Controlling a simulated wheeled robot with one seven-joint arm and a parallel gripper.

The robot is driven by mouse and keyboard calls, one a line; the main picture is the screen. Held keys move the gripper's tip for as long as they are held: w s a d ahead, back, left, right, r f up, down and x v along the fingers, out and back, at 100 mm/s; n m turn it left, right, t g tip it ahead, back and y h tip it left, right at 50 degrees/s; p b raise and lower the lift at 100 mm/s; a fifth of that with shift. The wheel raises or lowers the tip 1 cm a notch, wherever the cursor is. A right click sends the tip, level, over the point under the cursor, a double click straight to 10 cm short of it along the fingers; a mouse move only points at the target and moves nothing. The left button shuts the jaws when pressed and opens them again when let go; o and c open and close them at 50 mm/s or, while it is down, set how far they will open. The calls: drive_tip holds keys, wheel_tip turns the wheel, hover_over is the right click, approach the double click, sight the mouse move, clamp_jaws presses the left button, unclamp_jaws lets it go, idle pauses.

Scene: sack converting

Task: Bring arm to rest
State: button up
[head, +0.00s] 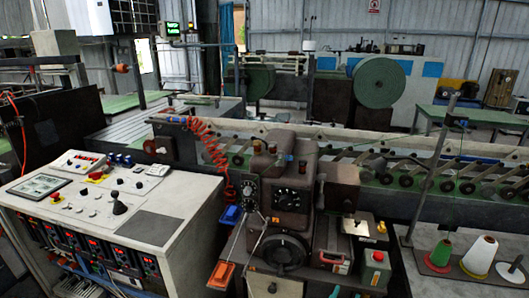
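My arm and gripper do not show in the head view, so I cannot see the gripper's pose or whether it holds anything. The task names no other object.
A control console (185,212) with a joystick (118,204) stands at left. Thread cones (479,256) stand on a grey plate at right. A long conveyor (400,205) runs behind, with a large green roll (379,82) farther back.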

drive_tip(key=s+a+f+n+y, duration=0.2)
drive_tip(key=s+a+f+y, duration=0.1)
drive_tip(key=s+a+f, duration=0.45)
drive_tip(key=s+a+f+n+y, duration=0.3)
drive_tip(key=s+a+f, duration=0.1)
drive_tip(key=s+a, duration=0.5)
drive_tip(key=s+a+r+y, duration=0.1)
drive_tip(key=s+a, duration=0.1)
drive_tip(key=s, duration=0.8)
drive_tip(key=s+a+r+n+y, duration=0.1)
drive_tip(key=s+a+r+y, duration=0.1)
drive_tip(key=s, duration=0.8)
drive_tip(key=shift+a+r, duration=0.2)
drive_tip(key=shift+a, duration=0.45)
drive_tip(key=shift+c, duration=0.9)
